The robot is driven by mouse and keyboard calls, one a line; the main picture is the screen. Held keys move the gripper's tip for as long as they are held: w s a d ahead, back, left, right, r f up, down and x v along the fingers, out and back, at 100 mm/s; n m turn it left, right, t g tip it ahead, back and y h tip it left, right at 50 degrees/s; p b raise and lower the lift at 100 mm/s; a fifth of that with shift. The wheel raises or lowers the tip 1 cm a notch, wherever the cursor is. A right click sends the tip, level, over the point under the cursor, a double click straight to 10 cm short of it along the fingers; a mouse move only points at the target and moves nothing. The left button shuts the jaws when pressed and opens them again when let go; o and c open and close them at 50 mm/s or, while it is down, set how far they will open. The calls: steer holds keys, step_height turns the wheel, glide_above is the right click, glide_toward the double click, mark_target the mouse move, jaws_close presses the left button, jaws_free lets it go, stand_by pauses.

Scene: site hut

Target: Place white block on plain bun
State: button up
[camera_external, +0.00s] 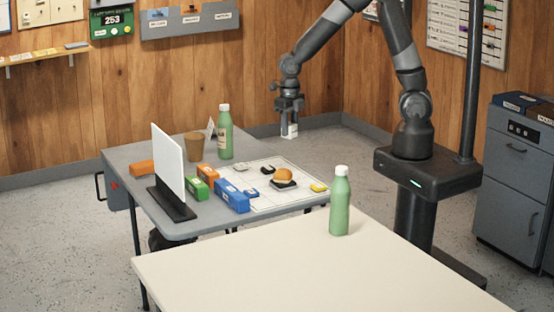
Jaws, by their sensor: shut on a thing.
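My gripper (290,122) is shut on a white block (290,131), which hangs below the fingers. It is held in the air above and beyond the back right part of the grey table, apart from anything else. A bun (283,175), golden brown with a paler lower part, sits on a small dark base (284,185) on the white gridded sheet. The bun is below the block in the picture. Whether the bun is plain is too small to tell.
On the grey table (150,153) stand a white upright panel (168,160), orange, green and blue blocks (231,195), a brown cup (194,146) and a green bottle (225,135). Another green bottle (340,205) stands on the cream table (300,265), which is otherwise clear.

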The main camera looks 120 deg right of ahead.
steer(key=w+a+f, duration=0.4)
steer(key=w+a, duration=0.1)
steer(key=shift+w+f, duration=0.15)
steer(key=shift+f, duration=2.05)
steer(key=shift+f, duration=0.15)
steer(key=o, duration=1)
